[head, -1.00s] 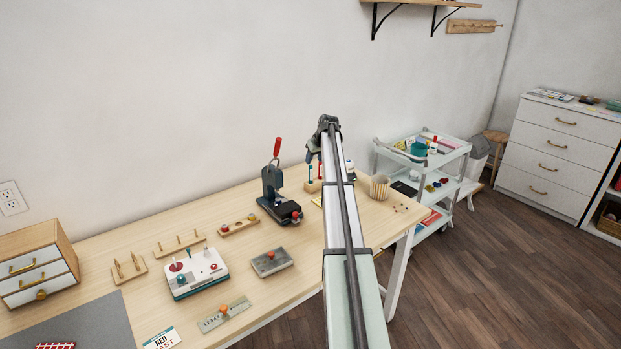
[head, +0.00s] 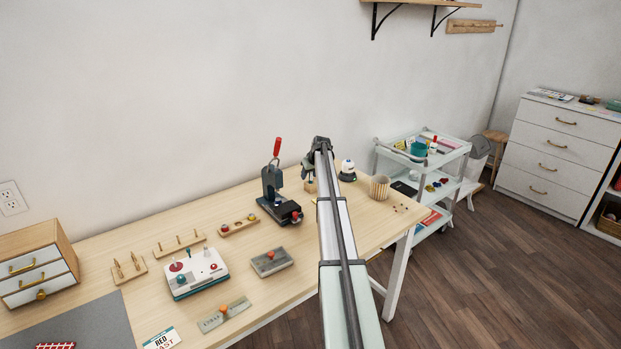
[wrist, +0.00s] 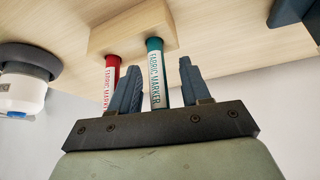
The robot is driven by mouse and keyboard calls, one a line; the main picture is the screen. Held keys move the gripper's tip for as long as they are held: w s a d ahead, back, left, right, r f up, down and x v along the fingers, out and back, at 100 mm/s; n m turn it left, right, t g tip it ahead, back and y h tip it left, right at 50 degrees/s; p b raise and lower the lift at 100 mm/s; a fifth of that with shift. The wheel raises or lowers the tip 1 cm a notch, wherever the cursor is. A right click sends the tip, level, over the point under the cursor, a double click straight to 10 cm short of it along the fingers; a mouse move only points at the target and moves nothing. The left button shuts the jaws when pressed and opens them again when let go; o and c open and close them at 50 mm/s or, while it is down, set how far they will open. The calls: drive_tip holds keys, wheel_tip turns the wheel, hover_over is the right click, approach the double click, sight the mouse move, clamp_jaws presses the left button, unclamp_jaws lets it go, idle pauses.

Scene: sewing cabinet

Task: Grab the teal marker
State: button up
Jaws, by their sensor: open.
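The teal marker (wrist: 155,75) stands in a wooden block (wrist: 130,33) in the wrist view, its white label reading "FABRIC MARKER". My gripper (wrist: 157,82) is open, with one finger on each side of the teal marker. The left finger sits between the teal marker and a red marker (wrist: 111,80) in the same block. I cannot tell whether either finger touches the teal marker. In the head view my gripper (head: 309,172) is over the back of the table, and my arm hides most of the block and the markers.
A white and dark round device (head: 347,170) stands just right of my gripper. A striped cup (head: 380,187) is farther right. A black press with a red handle (head: 279,195) stands to the left. The table's front right area is mostly clear.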

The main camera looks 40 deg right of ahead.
drive_tip(key=shift+w+f, duration=0.1)
drive_tip(key=shift+f, duration=0.05)
clamp_jaws()
idle(0.4)
